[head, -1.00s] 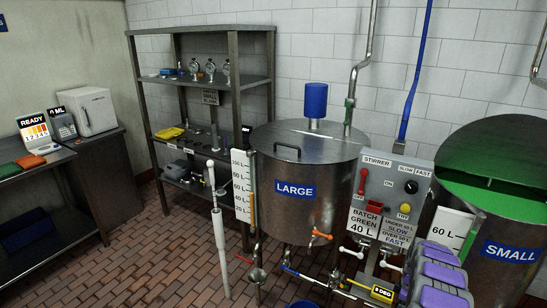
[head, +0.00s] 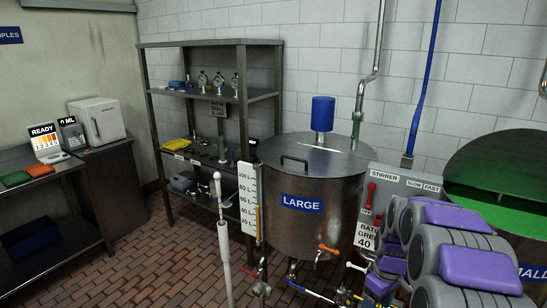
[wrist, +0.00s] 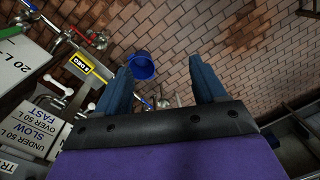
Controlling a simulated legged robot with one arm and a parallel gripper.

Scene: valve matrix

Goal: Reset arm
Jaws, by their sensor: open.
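My gripper (wrist: 165,95) shows in the wrist view with its two blue fingers apart and nothing between them. It points down towards the brick-red tiled floor. My arm's grey and purple links fill the lower right of the head view and cover much of the stirrer panel (head: 398,182). The fingertips cannot be made out in the head view. A blue bucket (wrist: 141,66) stands on the floor beyond the left finger in the wrist view, apart from it.
The LARGE tank (head: 300,225) stands at the centre, with valves and pipes below it. The green-filled SMALL tank (head: 500,185) is at the right. A metal shelf rack (head: 215,95) is behind. A bench (head: 75,165) is at the left. Tiled floor (head: 130,265) is open at the lower left.

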